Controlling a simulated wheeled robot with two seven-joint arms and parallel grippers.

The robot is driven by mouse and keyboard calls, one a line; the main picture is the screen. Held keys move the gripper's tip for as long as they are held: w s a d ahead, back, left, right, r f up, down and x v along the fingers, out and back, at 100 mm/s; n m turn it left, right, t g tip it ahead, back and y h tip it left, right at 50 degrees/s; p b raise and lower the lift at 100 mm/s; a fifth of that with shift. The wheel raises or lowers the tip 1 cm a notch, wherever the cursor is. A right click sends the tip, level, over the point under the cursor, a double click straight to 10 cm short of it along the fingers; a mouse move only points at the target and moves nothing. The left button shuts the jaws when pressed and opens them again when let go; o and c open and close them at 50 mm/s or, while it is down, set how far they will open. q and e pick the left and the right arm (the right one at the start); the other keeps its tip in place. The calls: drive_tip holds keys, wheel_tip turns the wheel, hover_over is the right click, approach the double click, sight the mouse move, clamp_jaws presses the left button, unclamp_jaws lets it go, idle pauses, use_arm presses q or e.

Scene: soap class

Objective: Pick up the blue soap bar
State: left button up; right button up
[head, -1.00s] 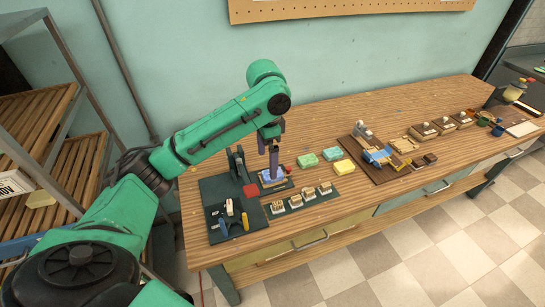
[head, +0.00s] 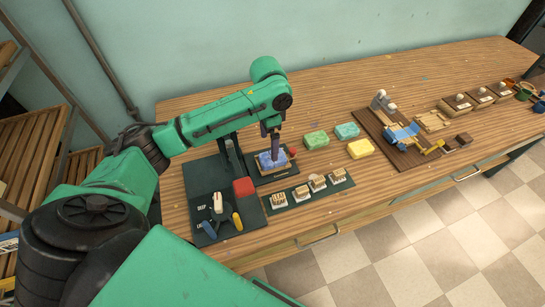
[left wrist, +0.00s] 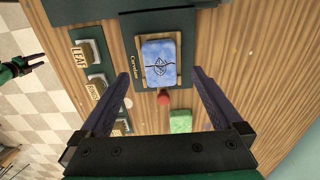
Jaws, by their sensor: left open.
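The blue soap bar (head: 266,163) lies in a light wooden cradle on a dark mat at the left part of the bench. In the left wrist view the soap (left wrist: 160,62) shows a dark carved line pattern on its top. My left gripper (head: 271,145) is above the soap and points down. In the left wrist view its two fingers (left wrist: 161,74) are spread, one on each side of the soap, with nothing between them; their height over it is hard to tell. A small dark claw at the left edge of that view, apparently my right gripper (left wrist: 22,67), is far off over the floor.
Green (head: 316,139), teal (head: 347,131) and yellow (head: 360,149) soap bars lie to the right. A red block (head: 243,187) and a row of stamps (head: 310,190) are close in front. A dark upright press (head: 231,155) stands just left. Bare bench lies behind.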

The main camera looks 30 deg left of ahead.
sight(269, 157)
use_arm(q)
wheel_tip(269, 157, down, 7)
drive_tip(key=shift+s+r+p, duration=0.1)
drive_tip(key=shift+s+p, duration=0.05)
drive_tip(key=shift+p, duration=0.45)
drive_tip(key=c, duration=1.5)
drive_tip(key=shift+r, duration=0.1)
